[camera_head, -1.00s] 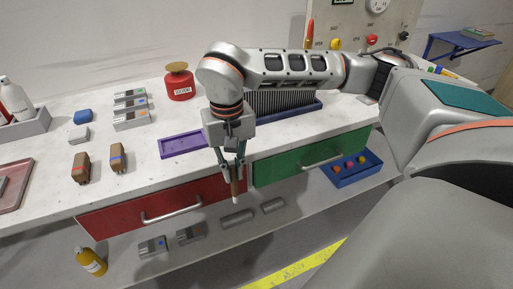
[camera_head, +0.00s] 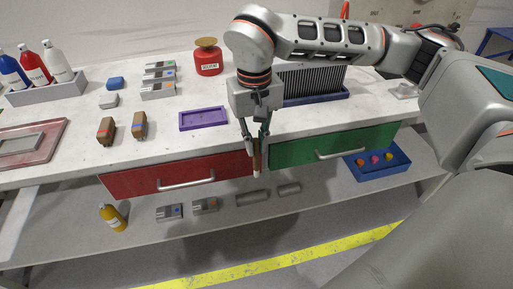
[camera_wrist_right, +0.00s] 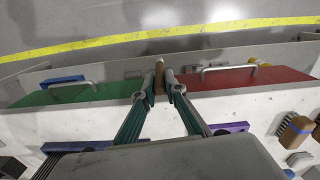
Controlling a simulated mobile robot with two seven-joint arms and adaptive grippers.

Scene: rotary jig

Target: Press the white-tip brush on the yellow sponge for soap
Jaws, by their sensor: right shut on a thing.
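My right gripper (camera_head: 257,141) is shut on a slim brown brush (camera_head: 256,162) with a pale tip. The brush hangs upright, tip down, in front of the bench's front edge, between the red drawer and the green drawer. In the right wrist view the brush (camera_wrist_right: 159,76) shows between the two fingertips (camera_wrist_right: 159,92). The brush appears apart from any surface. I cannot make out a yellow sponge in these frames. My left gripper is not in view.
The red drawer (camera_head: 140,181) and green drawer (camera_head: 290,153) are shut. Brown blocks (camera_head: 139,125), a purple tray (camera_head: 203,119), a red jar (camera_head: 208,63) and bottles (camera_head: 59,66) stand on the bench. A yellow bottle (camera_head: 112,217) and blue tray (camera_head: 372,173) are lower down.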

